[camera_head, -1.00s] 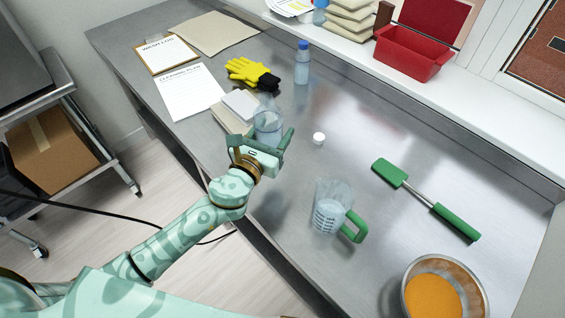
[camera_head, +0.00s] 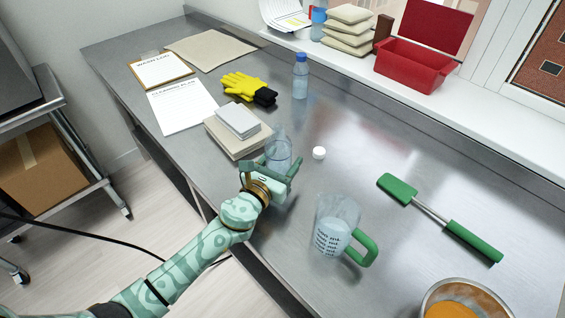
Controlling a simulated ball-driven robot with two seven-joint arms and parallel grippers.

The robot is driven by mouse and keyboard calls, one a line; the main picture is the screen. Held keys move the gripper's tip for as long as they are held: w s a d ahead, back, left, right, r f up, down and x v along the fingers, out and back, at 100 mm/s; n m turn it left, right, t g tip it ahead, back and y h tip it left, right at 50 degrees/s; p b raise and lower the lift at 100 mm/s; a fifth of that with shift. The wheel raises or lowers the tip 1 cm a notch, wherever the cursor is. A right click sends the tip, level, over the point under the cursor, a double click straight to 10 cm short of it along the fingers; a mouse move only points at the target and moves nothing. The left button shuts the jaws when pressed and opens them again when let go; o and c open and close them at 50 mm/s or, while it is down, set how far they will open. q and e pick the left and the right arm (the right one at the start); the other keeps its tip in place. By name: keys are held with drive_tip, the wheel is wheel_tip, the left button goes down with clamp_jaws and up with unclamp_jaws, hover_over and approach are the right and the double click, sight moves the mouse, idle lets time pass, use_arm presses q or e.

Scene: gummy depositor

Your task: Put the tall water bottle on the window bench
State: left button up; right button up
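A clear bottle of water (camera_head: 279,148) stands upright near the front edge of the steel counter. My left gripper (camera_head: 270,172) is at its near side, fingers spread, one to each side of its lower part; I cannot tell if they touch it. A slimmer, blue-capped water bottle (camera_head: 300,78) stands further back by the gloves. The window bench (camera_head: 497,108) is the white ledge along the back. My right gripper is out of view.
On the bench are stacked beige bags (camera_head: 347,30) and an open red box (camera_head: 412,68). The counter holds a white cap (camera_head: 319,153), a green-handled jug (camera_head: 336,228), a green scraper (camera_head: 440,217), yellow-black gloves (camera_head: 248,88), boxes (camera_head: 232,138), papers (camera_head: 180,105) and an orange-filled bowl (camera_head: 458,305).

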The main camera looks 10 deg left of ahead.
use_arm(q)
drive_tip(key=shift+r, duration=0.1)
drive_tip(key=o, duration=1.4)
drive_tip(key=shift+c, duration=0.2)
drive_tip(key=v, duration=1.1)
drive_tip(key=shift+s+a, duration=0.15)
drive_tip(key=shift+s, duration=0.4)
